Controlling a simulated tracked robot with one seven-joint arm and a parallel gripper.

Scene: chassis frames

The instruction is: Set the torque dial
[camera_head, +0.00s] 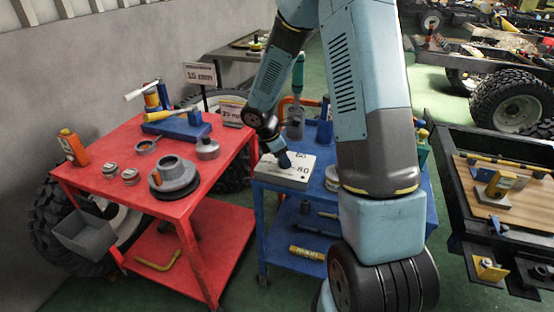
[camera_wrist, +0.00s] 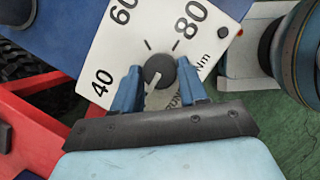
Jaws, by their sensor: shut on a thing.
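The torque dial is a dark round knob (camera_wrist: 159,71) with a pale pointer line on a white plate (camera_wrist: 112,47) marked 40, 60, 80 and Nm. In the wrist view the pointer line runs toward the lower left of the picture, away from the 60 and 80 marks. My gripper (camera_wrist: 158,80) is shut on the knob, with one blue finger on each side of it. In the head view the white dial box (camera_head: 297,173) sits on the blue cart (camera_head: 268,182), and my gripper (camera_head: 283,160) reaches down onto it. The knob is hidden there behind my gripper.
A red cart (camera_head: 130,150) stands to the left with a grey flanged part (camera_head: 175,175), an orange bottle (camera_head: 73,147) and a blue vise (camera_head: 180,126). Signs stand behind. A truck frame with a wooden bed (camera_head: 495,190) is at the right. Green floor shows between.

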